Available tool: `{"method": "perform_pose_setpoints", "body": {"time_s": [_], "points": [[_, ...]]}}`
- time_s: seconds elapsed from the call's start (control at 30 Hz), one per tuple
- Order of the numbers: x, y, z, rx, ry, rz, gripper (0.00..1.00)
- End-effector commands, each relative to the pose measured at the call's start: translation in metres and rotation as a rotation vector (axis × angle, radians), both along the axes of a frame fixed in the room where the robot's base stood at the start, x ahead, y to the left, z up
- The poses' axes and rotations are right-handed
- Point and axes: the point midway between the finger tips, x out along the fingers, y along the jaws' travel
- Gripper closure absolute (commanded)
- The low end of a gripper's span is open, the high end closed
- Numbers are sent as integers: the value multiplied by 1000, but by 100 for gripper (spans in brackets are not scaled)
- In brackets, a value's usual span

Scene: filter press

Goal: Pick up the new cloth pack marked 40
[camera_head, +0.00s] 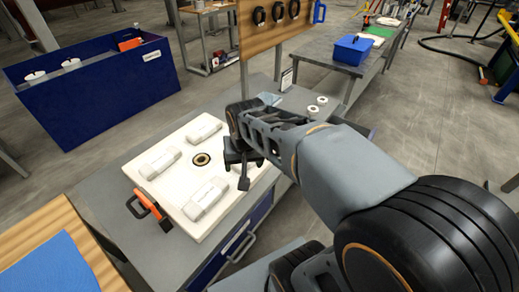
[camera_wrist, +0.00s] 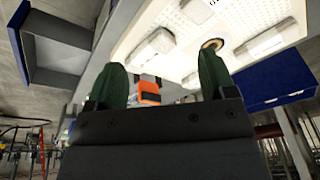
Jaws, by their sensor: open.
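Three white cloth packs lie on a white perforated tray (camera_head: 186,222) on the grey bench: one at the back (camera_head: 204,128), one at the left (camera_head: 160,162) and one in front (camera_head: 205,198). Their labels are too small to read, so I cannot tell which is marked 40. My gripper (camera_head: 240,172) is over the tray's right side, to the right of the front pack and apart from it. In the wrist view its two dark green fingers (camera_wrist: 162,80) are spread with nothing held between them. White packs (camera_wrist: 150,47) also show beyond the fingers there.
A dark round ring (camera_head: 201,159) sits on the tray among the packs. An orange and black tool (camera_head: 152,206) is at the tray's left edge. A large blue bin (camera_head: 95,100) stands behind left. White rings (camera_head: 317,103) lie on the bench at the back right.

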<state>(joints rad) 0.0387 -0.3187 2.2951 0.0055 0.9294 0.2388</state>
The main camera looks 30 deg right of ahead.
Motion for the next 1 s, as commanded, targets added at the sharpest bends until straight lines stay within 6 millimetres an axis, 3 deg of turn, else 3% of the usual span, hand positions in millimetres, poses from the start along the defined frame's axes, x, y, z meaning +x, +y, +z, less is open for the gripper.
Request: {"method": "perform_pose_setpoints", "body": {"time_s": [0.07,0.2,0.4,0.63,1.0], "points": [[32,-13,9,25,44,-144,15],[81,-40,6,64,107,-408,4],[130,-76,-16,97,174,-711,4],[156,-95,-40,110,211,-887,4],[159,-97,-103,111,222,-917,4]]}}
